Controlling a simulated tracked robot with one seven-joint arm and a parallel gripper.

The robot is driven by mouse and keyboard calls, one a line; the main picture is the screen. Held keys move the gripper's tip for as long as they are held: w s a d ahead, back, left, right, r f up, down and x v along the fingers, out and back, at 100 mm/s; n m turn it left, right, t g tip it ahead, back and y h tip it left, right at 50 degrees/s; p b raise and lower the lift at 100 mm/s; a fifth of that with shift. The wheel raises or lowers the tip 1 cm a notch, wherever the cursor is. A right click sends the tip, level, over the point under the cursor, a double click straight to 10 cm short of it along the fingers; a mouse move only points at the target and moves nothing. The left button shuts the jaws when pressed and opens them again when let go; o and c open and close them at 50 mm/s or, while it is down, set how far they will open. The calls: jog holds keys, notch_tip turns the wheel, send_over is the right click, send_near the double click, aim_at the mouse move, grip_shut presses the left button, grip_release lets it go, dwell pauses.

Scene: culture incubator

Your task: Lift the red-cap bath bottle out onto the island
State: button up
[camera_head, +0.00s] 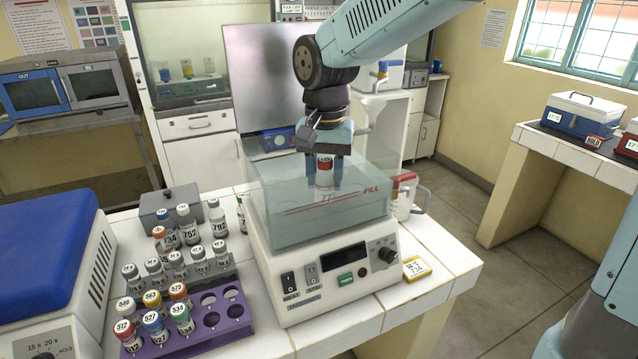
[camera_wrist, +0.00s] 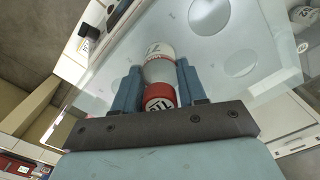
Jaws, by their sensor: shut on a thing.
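The red-cap bottle (camera_head: 324,176) has a white body with dark digits and stands inside the clear water bath (camera_head: 275,215) on the white heater unit. My gripper (camera_head: 325,158) reaches down into the bath from above and is shut on the bottle near its red cap. In the wrist view the blue fingers (camera_wrist: 153,88) lie on both sides of the red cap (camera_wrist: 159,97), and the white body (camera_wrist: 158,50) extends beyond it. Whether the bottle's base touches the bath floor cannot be told. The island (camera_head: 440,275) is the white tiled counter under the bath.
A purple rack (camera_head: 237,335) with several capped bottles and some empty holes stands left of the bath. Several loose bottles (camera_head: 215,218) stand behind it. A yellow label card (camera_head: 416,268) and a jug (camera_head: 408,197) are at right. A blue-lidded machine (camera_head: 45,245) fills the left front.

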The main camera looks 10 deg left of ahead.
notch_tip(320, 180, up, 15)
dwell(1.0)
jog(key=shift+f, duration=0.1)
